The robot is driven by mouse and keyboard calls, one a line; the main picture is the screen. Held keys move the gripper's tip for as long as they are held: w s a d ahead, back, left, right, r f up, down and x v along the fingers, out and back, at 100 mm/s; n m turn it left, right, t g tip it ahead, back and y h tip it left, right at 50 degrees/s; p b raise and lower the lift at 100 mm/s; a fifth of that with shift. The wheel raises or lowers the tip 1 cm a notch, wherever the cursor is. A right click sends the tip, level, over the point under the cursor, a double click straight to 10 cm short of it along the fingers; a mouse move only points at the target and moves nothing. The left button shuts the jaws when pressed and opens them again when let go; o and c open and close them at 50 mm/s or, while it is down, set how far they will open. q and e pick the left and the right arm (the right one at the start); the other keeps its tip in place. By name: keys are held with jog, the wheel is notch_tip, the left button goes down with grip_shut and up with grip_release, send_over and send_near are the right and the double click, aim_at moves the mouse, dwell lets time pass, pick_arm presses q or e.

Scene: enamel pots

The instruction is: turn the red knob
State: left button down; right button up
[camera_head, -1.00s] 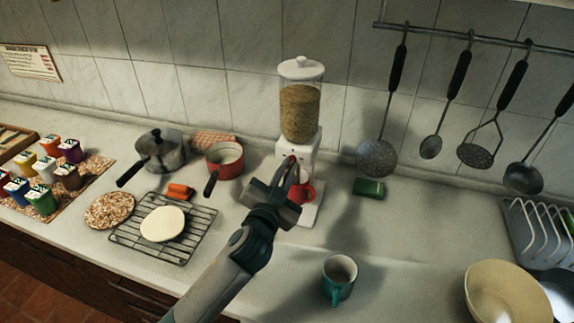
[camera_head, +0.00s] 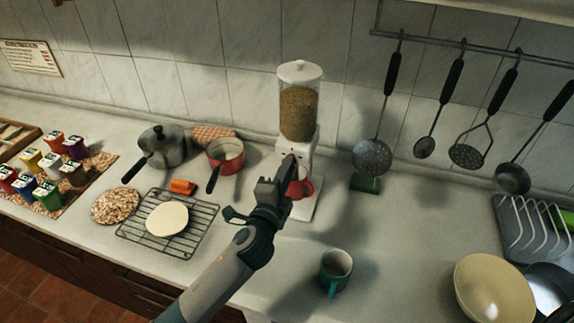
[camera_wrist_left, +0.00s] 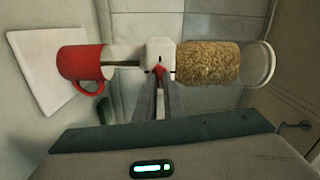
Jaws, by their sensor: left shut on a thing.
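The red knob (camera_wrist_left: 159,70) is on the white body (camera_head: 299,147) of a dispenser with a clear hopper (camera_head: 298,112) full of grain. My left gripper (camera_head: 289,166) is at the front of the dispenser; in the left wrist view its two fingers (camera_wrist_left: 160,88) are closed around the knob, hiding most of it. In that view the dispenser lies sideways. A red mug (camera_wrist_left: 80,66) stands below the spout on the white base (camera_head: 303,211); in the head view my gripper partly covers it. My right gripper is not in view.
A red saucepan (camera_head: 226,157) and a dark pot (camera_head: 163,146) stand left of the dispenser, behind a wire rack (camera_head: 133,230). A teal mug (camera_head: 335,272) is at the front, a green sponge (camera_head: 366,183) to the right. Utensils hang from a rail (camera_head: 470,43).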

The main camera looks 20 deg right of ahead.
pick_arm(q)
jog(key=shift+m, duration=0.7)
jog(key=shift+f, duration=0.1)
jog(key=c, duration=1.9)
grip_release()
jog(key=shift+o, duration=0.2)
jog(key=shift+s, duration=0.1)
jog(key=b+v, duration=0.4)
jog(key=v, duration=1.3)
jog(key=shift+a, duration=0.15)
